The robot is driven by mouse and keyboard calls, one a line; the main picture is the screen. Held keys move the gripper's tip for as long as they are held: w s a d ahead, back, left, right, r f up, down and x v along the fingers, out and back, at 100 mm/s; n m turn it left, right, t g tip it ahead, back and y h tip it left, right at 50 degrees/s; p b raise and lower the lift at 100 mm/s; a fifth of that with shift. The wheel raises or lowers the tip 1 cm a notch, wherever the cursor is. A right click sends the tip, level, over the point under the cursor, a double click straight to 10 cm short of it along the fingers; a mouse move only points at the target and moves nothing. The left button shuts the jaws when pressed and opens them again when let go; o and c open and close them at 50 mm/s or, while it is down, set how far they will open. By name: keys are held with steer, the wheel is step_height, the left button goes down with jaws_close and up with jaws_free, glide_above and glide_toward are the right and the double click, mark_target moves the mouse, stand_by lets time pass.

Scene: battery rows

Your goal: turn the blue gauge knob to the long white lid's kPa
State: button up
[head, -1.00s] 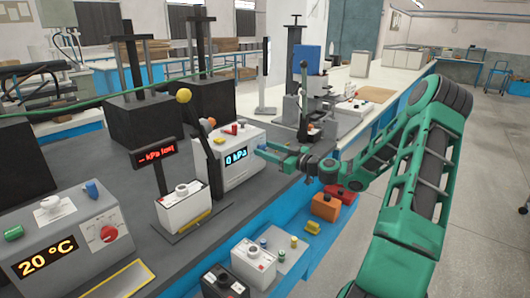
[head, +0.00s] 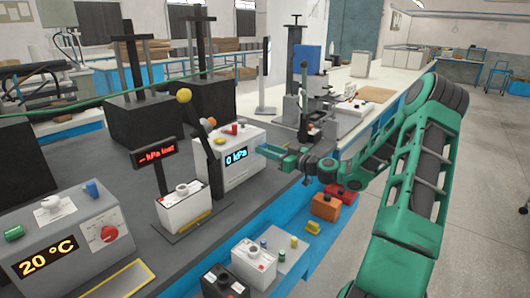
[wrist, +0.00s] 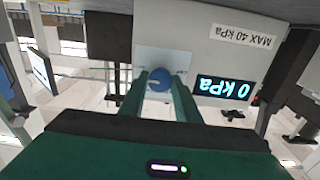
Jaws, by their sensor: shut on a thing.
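The blue gauge knob (wrist: 160,80) sits on a pale plate on the white gauge box (head: 245,140), seen upside down in the wrist view. My gripper (wrist: 161,82) is shut on the knob, with one green finger on each side. The gripper (head: 268,152) reaches the right side of the box in the head view, where the knob is hidden. The box's display (wrist: 222,90) reads 0 kPa, and a label (wrist: 240,35) says MAX 40 kPa. A white battery (head: 187,210) stands under a lever press. Another white-topped battery (head: 253,262) stands at the front. I cannot read any kPa marking on the lids.
The press has a red-lettered display (head: 155,152), apparently "-- kPa last". A grey control box (head: 65,235) shows 20 °C at the left. Orange (head: 325,208) and red (head: 345,192) blocks lie below my arm.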

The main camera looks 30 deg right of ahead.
steer(key=o, duration=1)
steer(key=v, duration=1)
steer(key=shift+s, duration=0.35)
steer(key=shift+d, duration=0.15)
